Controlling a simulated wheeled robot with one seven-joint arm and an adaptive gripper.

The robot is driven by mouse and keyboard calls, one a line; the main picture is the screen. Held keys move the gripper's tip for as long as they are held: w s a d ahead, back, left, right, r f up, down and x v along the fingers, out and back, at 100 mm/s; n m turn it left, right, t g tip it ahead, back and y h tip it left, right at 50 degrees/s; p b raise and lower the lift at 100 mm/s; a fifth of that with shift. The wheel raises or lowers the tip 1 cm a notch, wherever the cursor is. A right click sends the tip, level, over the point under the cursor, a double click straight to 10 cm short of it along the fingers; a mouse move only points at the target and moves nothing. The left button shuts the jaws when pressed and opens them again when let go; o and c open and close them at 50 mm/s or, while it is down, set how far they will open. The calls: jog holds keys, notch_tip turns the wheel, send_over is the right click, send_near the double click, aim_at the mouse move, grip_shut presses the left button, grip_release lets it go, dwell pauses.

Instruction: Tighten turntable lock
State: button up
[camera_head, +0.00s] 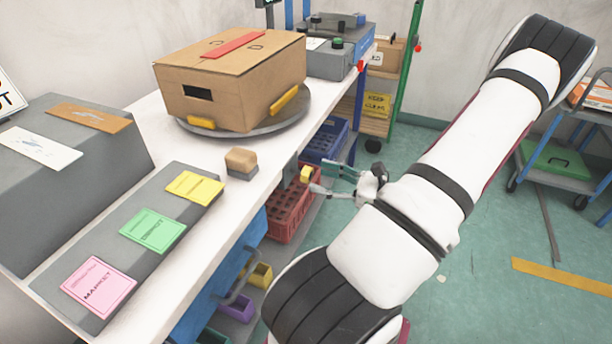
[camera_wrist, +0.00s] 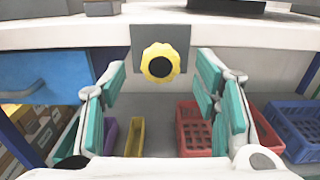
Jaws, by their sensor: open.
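The turntable lock is a yellow scalloped knob (camera_wrist: 160,62) with a dark centre, on a grey plate (camera_wrist: 178,41) on the table's front edge. The knob also shows in the head view (camera_head: 305,174). The round grey turntable (camera_head: 290,122) lies on the white table and bears a cardboard box (camera_head: 225,90). My gripper (camera_wrist: 160,75) is open, with its teal finger pads to the left and right of the knob in the wrist view. No pad visibly touches it. In the head view my gripper (camera_head: 325,180) is just right of the knob, partly hidden by its own links.
Below the tabletop (camera_wrist: 60,34) are a red crate (camera_wrist: 195,130), a blue crate (camera_wrist: 295,122), and a blue drawer (camera_wrist: 45,75) on the left. A wooden block (camera_head: 241,160) sits near the table edge. Open floor (camera_head: 480,250) lies to the right.

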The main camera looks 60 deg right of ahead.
aim_at(311, 175)
jog(key=shift+w+a+b, duration=0.15)
jog(key=shift+w+b, duration=0.15)
jog(key=shift+w, duration=2.2)
jog(key=c, duration=1.2)
